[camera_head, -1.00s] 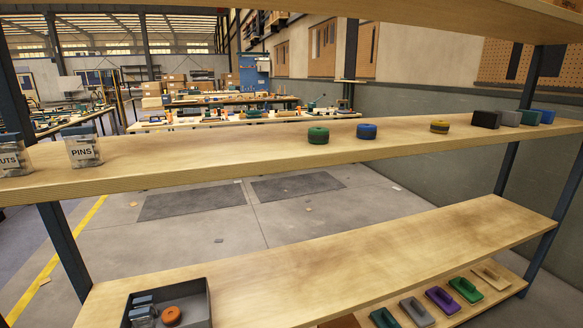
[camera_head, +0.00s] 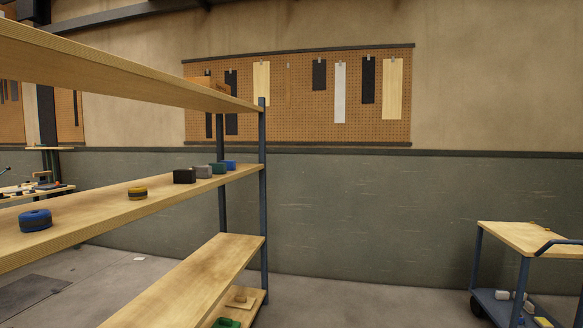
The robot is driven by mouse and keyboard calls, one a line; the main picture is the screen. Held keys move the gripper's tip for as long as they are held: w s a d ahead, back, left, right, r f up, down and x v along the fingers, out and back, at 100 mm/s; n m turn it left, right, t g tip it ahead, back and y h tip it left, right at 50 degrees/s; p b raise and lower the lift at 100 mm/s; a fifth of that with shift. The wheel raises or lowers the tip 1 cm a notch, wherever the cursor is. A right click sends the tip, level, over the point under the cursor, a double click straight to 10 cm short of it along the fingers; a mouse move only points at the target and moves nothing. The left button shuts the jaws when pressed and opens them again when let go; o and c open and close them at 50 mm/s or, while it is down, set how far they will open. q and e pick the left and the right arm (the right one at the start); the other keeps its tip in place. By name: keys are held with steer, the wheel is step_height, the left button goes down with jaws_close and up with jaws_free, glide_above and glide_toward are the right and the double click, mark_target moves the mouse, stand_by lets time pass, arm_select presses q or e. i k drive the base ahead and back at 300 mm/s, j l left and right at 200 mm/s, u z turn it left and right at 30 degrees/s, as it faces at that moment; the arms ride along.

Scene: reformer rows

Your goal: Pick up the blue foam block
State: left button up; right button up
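The blue foam block (camera_head: 229,165) sits on the middle shelf (camera_head: 110,212) near its right end, by the rack's blue post. It is the farthest right in a short row with a dark green block (camera_head: 218,168), a grey block (camera_head: 202,171) and a black block (camera_head: 184,175). The row partly overlaps in this view, so I see only part of the blue one. Neither of my grippers is in view.
A yellow-and-black round piece (camera_head: 137,193) and a blue round piece (camera_head: 36,220) stand farther left on the shelf. A wheeled cart (camera_head: 515,238) stands at the right. Open floor lies between rack and cart. A pegboard (camera_head: 300,130) hangs on the wall.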

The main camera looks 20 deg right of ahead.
mark_target(231, 165)
steer(key=i+l, duration=1.4)
steer(key=l, duration=0.2)
